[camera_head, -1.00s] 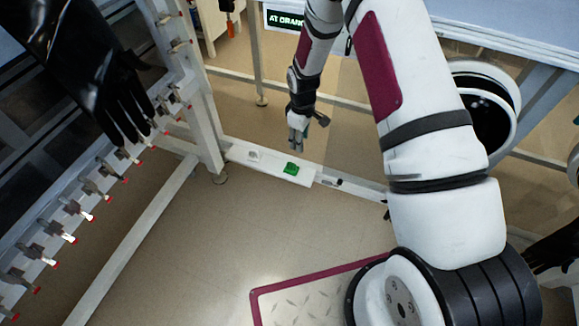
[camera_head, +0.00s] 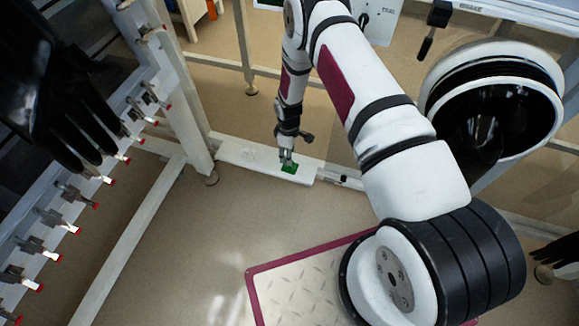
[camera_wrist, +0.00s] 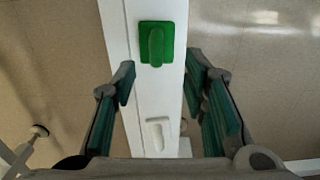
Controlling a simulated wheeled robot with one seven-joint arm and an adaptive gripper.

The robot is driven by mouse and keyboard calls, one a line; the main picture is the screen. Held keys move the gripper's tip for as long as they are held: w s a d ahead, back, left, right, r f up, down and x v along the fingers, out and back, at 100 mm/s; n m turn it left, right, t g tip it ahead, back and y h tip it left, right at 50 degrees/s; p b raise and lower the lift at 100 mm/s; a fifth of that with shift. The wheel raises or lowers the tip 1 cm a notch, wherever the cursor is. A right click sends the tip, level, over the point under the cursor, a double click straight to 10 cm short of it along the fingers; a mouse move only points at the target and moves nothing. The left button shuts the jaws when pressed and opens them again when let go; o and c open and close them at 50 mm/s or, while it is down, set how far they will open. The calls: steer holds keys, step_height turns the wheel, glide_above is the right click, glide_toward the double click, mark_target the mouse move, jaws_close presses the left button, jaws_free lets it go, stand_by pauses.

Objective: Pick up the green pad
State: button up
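The green pad (camera_head: 289,168) lies on a low white beam near the floor. In the wrist view the green pad (camera_wrist: 156,42) is a square plate with a raised oblong grip on top. My gripper (camera_head: 286,158) is just above the beam, beside the pad in the head view. In the wrist view my gripper (camera_wrist: 160,90) is open, with its green-lined fingers apart on either side of the beam. Nothing is between the fingers that I can see touching them. The pad shows beyond the fingertips, roughly centred between them.
A white piece of similar shape (camera_wrist: 158,134) sits on the white beam (camera_wrist: 118,30) near the pad. A black glove (camera_head: 60,100) hangs at the left above a rail with red-tipped clamps (camera_head: 75,230). A round port (camera_head: 495,110) is at the right.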

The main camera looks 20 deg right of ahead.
mark_target(292, 169)
steer(key=shift+d+f+b, duration=0.15)
steer(key=shift+f+b, duration=0.55)
steer(key=shift+f, duration=0.9)
steer(key=shift+d+f+b, duration=0.1)
steer(key=shift+f+b, duration=0.55)
steer(key=shift+f, duration=0.9)
jaws_close()
